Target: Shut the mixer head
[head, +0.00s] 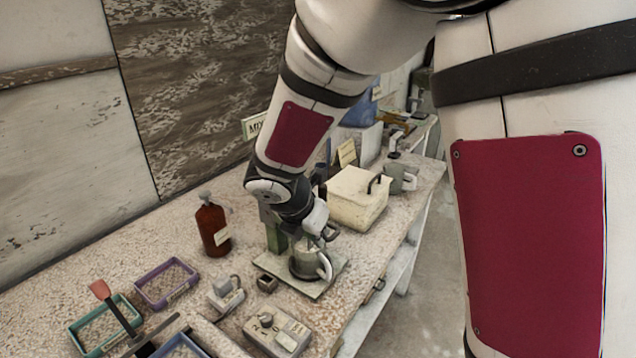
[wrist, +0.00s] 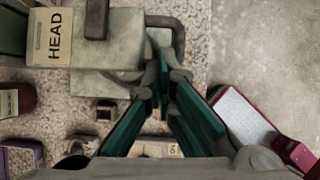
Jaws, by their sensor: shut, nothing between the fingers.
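The mixer stands on the bench, partly behind my arm in the head view. Its green column (head: 276,239), pale base plate (head: 330,281) and grey bowl with a light handle (head: 303,264) show. Its head is mostly hidden there, so I cannot tell its tilt. In the wrist view a card reading HEAD (wrist: 53,37) lies beside a grey-green body (wrist: 122,48) with a bent bar (wrist: 179,35) on its right. My gripper (wrist: 164,82) is shut and empty, its tips close to the bar's lower end; I cannot tell whether they touch. It also shows over the bowl (head: 326,233).
A brown bottle (head: 212,228), purple tray (head: 166,284), green tray (head: 90,325) and a grey device with knobs (head: 277,332) are left of and in front of the mixer. A cream box (head: 357,200) stands behind it. The bench's right edge drops to open floor (head: 424,268).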

